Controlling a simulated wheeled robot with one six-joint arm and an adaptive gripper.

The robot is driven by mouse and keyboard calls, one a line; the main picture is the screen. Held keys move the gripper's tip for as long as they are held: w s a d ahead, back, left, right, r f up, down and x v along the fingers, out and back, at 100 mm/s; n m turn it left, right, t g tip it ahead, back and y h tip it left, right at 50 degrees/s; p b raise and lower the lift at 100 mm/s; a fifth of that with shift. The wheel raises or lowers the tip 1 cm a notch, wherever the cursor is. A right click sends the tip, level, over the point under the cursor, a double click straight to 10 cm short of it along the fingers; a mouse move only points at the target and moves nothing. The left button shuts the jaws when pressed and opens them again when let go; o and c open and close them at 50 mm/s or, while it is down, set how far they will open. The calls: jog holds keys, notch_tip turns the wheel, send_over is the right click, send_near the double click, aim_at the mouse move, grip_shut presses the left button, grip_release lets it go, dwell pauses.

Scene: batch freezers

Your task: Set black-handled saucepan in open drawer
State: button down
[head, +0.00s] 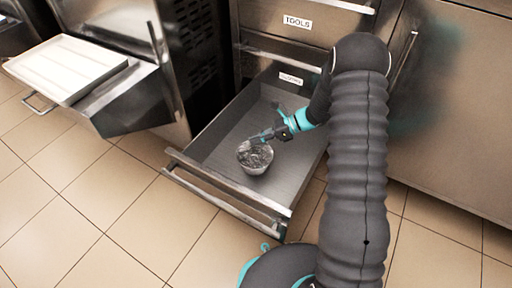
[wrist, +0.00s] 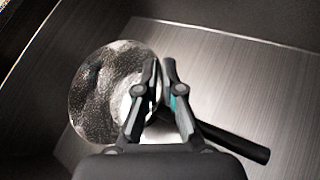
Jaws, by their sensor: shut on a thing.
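The black-handled saucepan (head: 256,163) is a small round metal pan inside the open drawer (head: 214,143), near its front. In the wrist view the saucepan (wrist: 100,95) shows its shiny round bowl at left and its black handle (wrist: 240,146) pointing to the lower right. My gripper (head: 262,138) reaches down into the drawer from the right. In the wrist view my gripper (wrist: 160,75) is shut on the saucepan at the handle side of the bowl. I cannot tell whether the pan's base touches the drawer floor.
A closed drawer labelled TOOLS (head: 298,22) is above the open one. A white tray (head: 68,68) rests on a metal unit at the left. A steel cabinet front (head: 450,110) is at the right. The tiled floor (head: 110,205) in front is clear.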

aim_at(256, 146)
jog(key=shift+w+a+f, duration=0.1)
jog(key=shift+a+f, duration=0.15)
jog(key=shift+f, duration=0.05)
notch_tip(256, 146, down, 4)
jog(key=shift+r+b, duration=0.15)
jog(key=shift+b, duration=0.25)
jog(key=c, duration=1.3)
grip_release()
jog(key=shift+p+v, duration=0.45)
jog(key=shift+v, duration=3.35)
